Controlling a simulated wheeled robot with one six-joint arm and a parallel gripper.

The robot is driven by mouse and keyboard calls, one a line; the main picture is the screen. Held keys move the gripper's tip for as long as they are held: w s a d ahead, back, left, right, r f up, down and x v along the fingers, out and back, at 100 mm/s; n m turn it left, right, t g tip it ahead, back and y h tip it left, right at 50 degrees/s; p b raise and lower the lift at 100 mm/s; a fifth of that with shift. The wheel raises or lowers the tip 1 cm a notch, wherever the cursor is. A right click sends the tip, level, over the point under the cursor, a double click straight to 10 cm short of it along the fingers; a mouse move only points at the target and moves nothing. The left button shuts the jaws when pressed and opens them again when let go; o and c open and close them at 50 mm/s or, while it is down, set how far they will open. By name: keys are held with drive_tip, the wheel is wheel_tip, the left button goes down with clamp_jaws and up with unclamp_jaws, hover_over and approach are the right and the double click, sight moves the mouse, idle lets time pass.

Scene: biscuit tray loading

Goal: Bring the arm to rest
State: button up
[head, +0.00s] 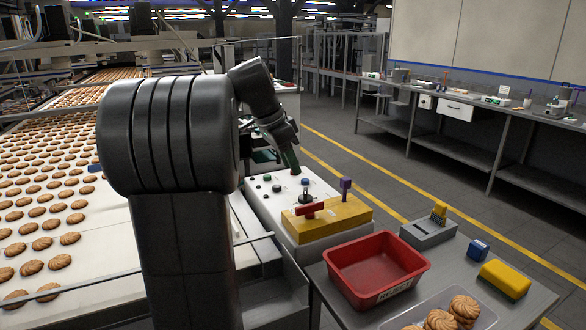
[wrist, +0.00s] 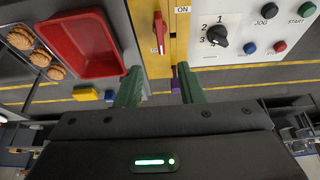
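My gripper (head: 291,160) hangs from my bent arm over the far end of the control panel (head: 325,236) in the head view. In the wrist view its two green fingers (wrist: 159,84) stand apart, with nothing held between them. The wrist view looks down on the panel's yellow box (wrist: 180,50), its red switch handle (wrist: 160,33) and a black dial (wrist: 217,35). A small purple part (wrist: 176,78) shows beyond the fingers; it stands up on the yellow box in the head view (head: 346,186). The fingertips are partly hard to make out in the head view.
A red bin (head: 346,284) and a tray (head: 487,317) of biscuits (head: 464,307) stand on the side table (head: 532,300), with a grey device (head: 428,233), a blue block (head: 478,249) and a yellow block (head: 505,279). A biscuit conveyor (head: 100,215) runs at left. Floor is open at right.

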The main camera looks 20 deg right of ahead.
sight(309, 204)
drive_tip(key=b+x, duration=0.1)
drive_tip(key=x, duration=1.3)
drive_tip(key=shift+s+f, duration=0.1)
drive_tip(key=shift+a+n, duration=0.1)
drive_tip(key=shift+n, duration=0.2)
